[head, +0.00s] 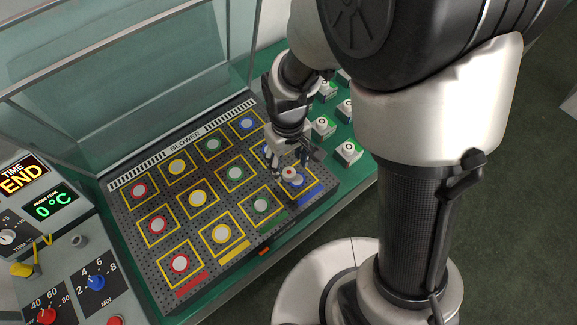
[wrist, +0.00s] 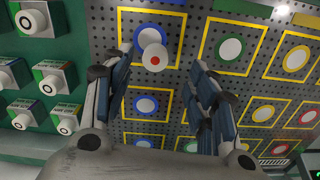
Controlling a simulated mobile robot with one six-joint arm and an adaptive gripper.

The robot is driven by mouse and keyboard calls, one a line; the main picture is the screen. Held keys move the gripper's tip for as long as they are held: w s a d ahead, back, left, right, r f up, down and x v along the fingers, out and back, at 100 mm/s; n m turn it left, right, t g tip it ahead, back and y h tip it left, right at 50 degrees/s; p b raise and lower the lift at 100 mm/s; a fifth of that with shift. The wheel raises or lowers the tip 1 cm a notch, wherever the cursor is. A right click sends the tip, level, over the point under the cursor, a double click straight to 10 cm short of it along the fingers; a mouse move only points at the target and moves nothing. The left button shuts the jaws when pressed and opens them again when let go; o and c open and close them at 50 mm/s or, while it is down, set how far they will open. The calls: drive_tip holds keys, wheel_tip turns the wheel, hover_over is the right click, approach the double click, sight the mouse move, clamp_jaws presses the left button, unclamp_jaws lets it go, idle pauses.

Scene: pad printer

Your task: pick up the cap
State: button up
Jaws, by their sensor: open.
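The cap (head: 289,173) is a small round white piece with a red dot on top. It is at the near right end of the perforated board, by a yellow square with a blue ring. In the wrist view the cap (wrist: 153,60) partly overlaps that blue-ringed white disc (wrist: 149,35). My gripper (head: 291,163) is over this corner of the board, pointing down. In the wrist view its two fingers (wrist: 161,58) are spread apart, with the cap between their tips, nearer the left finger. I cannot tell whether the fingers touch it.
The dark board (head: 131,229) carries several yellow squares with coloured rings. Several white blocks with round tops (head: 348,152) stand on the green table beside it. A glass hood (head: 130,95) rises behind the board. A control panel (head: 60,262) with knobs is at left.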

sight(289, 172)
drive_tip(key=f, duration=0.1)
drive_tip(key=f+b, duration=0.1)
drive_tip(key=f, duration=0.1)
drive_tip(key=f+b, duration=0.1)
drive_tip(key=f, duration=0.1)
drive_tip(key=shift+w+d+f, duration=0.15)
drive_tip(key=shift+w+f, duration=0.05)
drive_tip(key=shift+w, duration=0.15)
drive_tip(key=shift+r, duration=0.1)
drive_tip(key=c, duration=0.9)
drive_tip(key=shift+r, duration=0.1)
